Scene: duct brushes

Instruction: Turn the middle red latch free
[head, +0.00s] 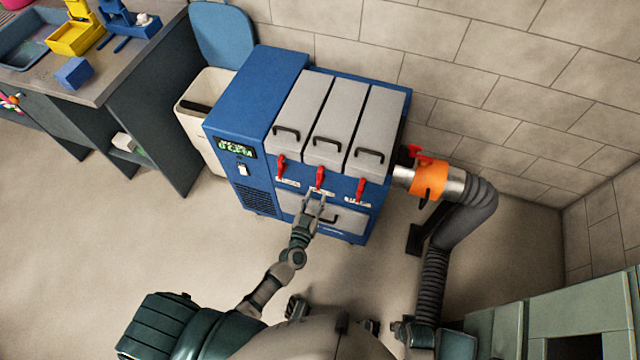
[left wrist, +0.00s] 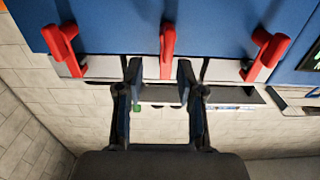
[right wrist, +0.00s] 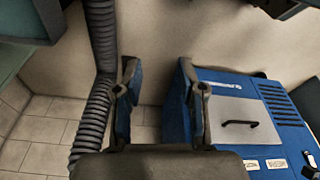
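The blue cabinet (head: 257,100) has three grey lids and a row of three red latches on its front. The middle red latch (head: 320,176) points up and down; in the left wrist view (left wrist: 167,48) it shows between the fingers. My left gripper (head: 315,200) is just below that latch. In the left wrist view (left wrist: 159,75) it is open, one finger on each side of the latch, with no clear contact. The left red latch (head: 281,165) and right red latch (head: 361,187) stand to either side. My right gripper (right wrist: 163,85) is open and empty, away from the latches.
A grey hose (head: 460,225) with an orange collar (head: 429,180) joins the cabinet's right side. A white bin (head: 200,105) stands at its left, beside a workbench (head: 110,75). A grey drawer (head: 346,219) with a black handle is below the latches. The floor in front is clear.

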